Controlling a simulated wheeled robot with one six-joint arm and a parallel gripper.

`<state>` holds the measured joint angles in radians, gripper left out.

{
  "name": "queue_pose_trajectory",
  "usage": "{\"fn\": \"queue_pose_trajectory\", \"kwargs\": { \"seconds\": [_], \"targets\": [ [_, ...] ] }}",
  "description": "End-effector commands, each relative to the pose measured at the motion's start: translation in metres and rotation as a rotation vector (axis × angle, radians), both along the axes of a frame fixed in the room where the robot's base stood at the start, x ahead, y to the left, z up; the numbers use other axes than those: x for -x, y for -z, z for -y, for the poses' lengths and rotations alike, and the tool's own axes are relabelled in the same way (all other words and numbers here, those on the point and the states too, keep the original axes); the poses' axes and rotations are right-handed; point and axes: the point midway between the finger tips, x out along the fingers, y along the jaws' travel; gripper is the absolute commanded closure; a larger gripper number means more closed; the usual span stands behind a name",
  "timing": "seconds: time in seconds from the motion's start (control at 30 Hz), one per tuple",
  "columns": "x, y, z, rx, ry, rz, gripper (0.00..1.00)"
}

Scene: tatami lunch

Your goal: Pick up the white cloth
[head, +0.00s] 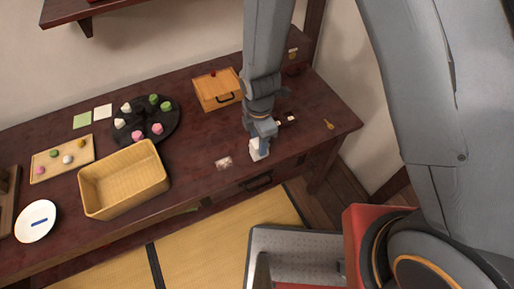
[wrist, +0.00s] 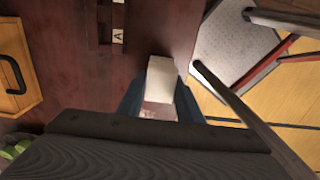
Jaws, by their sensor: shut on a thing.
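The white cloth (head: 256,151) is a small, pale, folded block at the end of my gripper (head: 262,142), over the front right part of the dark wooden table. In the wrist view, the white cloth (wrist: 160,72) sits between the two blue-grey fingers of my gripper (wrist: 160,92), which are shut on it. Part of the cloth is hidden behind the fingers in the head view. I cannot tell whether it touches the table or hangs just above it.
A wicker basket (head: 125,190) stands at the table's front left. A wooden box (head: 216,91) with a black handle stands behind my gripper. A black round tray (head: 138,137) holds several sweets.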

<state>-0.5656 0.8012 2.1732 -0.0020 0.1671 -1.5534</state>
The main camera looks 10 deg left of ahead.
Motion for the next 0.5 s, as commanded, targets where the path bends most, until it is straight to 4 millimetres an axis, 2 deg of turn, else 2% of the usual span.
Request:
{"fn": "queue_pose_trajectory", "kwargs": {
  "seconds": [0.27, 0.5],
  "targets": [
    [0.000, -0.003, 0.000, -0.001, 0.000, 0.001, 0.93],
    [-0.001, -0.022, -0.001, -0.002, 0.000, 0.003, 0.93]
  ]
}}
